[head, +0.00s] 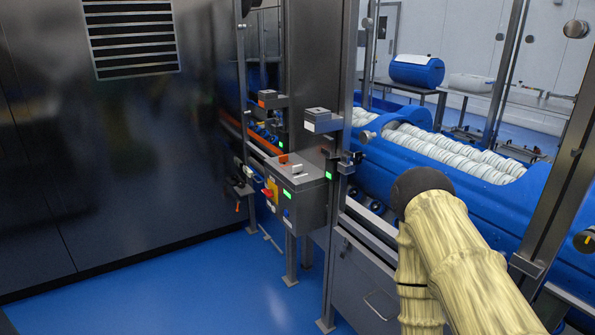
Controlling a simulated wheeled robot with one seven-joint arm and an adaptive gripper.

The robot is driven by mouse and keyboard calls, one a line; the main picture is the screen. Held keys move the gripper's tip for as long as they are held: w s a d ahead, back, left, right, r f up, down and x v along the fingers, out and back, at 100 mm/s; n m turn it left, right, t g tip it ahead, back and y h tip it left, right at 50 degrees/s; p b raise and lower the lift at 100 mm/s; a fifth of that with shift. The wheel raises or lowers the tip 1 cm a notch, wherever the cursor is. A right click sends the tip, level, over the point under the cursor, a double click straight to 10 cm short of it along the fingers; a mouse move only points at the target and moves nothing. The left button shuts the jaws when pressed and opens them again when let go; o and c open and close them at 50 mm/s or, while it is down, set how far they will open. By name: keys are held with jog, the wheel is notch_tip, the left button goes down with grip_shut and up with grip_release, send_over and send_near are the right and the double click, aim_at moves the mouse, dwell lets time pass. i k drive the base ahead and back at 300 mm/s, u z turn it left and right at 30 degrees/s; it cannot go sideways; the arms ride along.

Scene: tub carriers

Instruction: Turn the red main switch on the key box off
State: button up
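The grey key box (309,205) is mounted on a post near the middle of the head view. On its left-facing front is a red switch (267,192) against a yellow plate (273,186). The switch is small in the picture, and I cannot tell its turned position. Green lights, a blue button and small parts also show on the box, with a red-orange piece on top. My arm, in a pale yellow cover, fills the lower right. My gripper is not in view.
A dark metal cabinet wall (120,130) stands on the left. Blue tubs (380,165) with white rolls lie on a line behind the box, to the right. Metal posts (315,70) rise behind the box. The blue floor (200,285) in front is clear.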

aim_at(269, 193)
jog(key=k, duration=0.65)
jog(key=u, duration=0.75)
jog(key=i, duration=1.9)
jog(key=z, duration=0.4)
